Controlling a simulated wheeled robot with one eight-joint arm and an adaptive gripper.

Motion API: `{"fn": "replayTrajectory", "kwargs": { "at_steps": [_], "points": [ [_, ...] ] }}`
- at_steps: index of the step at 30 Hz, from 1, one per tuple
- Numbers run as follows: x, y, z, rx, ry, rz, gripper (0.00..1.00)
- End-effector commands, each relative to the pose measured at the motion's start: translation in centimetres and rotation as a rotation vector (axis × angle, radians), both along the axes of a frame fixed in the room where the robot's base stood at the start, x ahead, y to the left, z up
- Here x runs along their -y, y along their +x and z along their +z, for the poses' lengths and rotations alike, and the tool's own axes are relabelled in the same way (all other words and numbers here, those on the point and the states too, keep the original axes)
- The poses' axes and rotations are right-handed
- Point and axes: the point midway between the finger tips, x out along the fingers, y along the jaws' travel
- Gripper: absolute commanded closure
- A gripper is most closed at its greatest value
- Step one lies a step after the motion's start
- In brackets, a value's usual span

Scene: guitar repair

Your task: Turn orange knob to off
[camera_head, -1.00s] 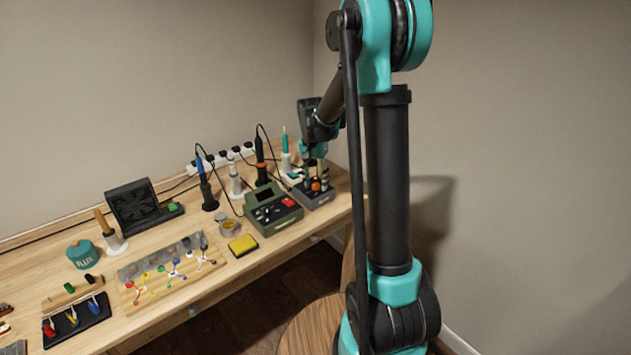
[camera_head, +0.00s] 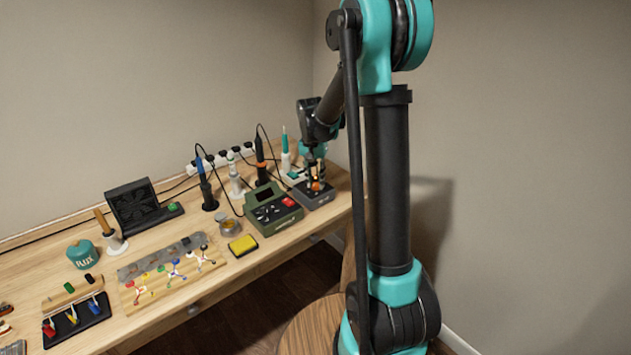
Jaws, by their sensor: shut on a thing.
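The orange knob (camera_head: 316,186) sits on top of a small dark grey box (camera_head: 318,199) at the right end of the bench. My gripper (camera_head: 314,181) points down at this box from above, with its fingertips at the knob. It is shut on the orange knob. The fingers partly hide the knob, and its pointer position is too small to read.
A green station (camera_head: 272,210) with a red switch stands just left of the box. Soldering irons in stands (camera_head: 207,190) and a power strip (camera_head: 222,158) are behind. A yellow sponge (camera_head: 242,245) lies in front. The bench's front edge is close to the box.

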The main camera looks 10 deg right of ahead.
Motion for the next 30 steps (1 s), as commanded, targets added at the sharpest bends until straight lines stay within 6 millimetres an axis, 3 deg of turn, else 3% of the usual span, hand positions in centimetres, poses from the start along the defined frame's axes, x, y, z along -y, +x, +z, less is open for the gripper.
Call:
{"fn": "replayTrajectory", "kwargs": {
  "at_steps": [18, 30],
  "points": [
    [-0.05, -0.07, 0.01, 0.0, 0.0, 0.551, 1.0],
    [-0.05, -0.11, 0.02, 0.0, 0.0, 0.775, 1.0]
  ]
}}
